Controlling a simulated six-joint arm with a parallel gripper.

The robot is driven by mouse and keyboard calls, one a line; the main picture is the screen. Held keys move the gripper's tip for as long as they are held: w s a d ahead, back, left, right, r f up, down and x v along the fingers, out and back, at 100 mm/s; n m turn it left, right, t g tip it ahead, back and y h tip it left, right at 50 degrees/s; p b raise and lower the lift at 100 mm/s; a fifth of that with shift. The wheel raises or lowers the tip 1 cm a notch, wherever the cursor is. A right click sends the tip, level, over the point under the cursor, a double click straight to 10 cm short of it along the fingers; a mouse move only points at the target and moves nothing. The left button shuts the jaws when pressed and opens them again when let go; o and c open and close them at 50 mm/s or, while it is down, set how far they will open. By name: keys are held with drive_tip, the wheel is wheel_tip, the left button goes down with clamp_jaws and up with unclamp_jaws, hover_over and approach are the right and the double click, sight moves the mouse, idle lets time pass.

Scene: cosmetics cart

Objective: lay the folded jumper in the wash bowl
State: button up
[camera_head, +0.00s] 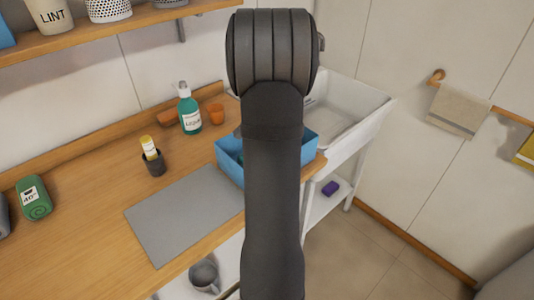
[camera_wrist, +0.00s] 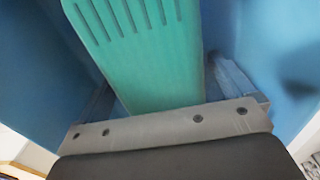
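A teal, ribbed block that looks like the folded jumper (camera_wrist: 150,60) lies between the two fingers of my gripper (camera_wrist: 165,85) in the wrist view. Blue walls surround it. The finger tips are spread to either side, close to its edges; whether they press on it I cannot tell. In the camera_head view, a blue open tub (camera_head: 229,166), which looks like the wash bowl, stands on the counter near its right end. A little teal shows inside it. My dark arm hides much of the tub and all of my gripper there.
On the wooden counter (camera_head: 85,225) are a grey mat (camera_head: 183,217), a teal-green bottle (camera_head: 188,112), an orange cup (camera_head: 216,113), a dark pot (camera_head: 153,163) and a green roll labelled 40° (camera_head: 35,198). A white sink (camera_head: 350,125) stands right of the tub.

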wheel_tip(320, 180, up, 12)
drive_tip(key=shift+r, duration=0.2)
idle(0.4)
drive_tip(key=shift+f, duration=0.1)
drive_tip(key=shift+f, duration=4.25)
drive_tip(key=shift+f, duration=0.15)
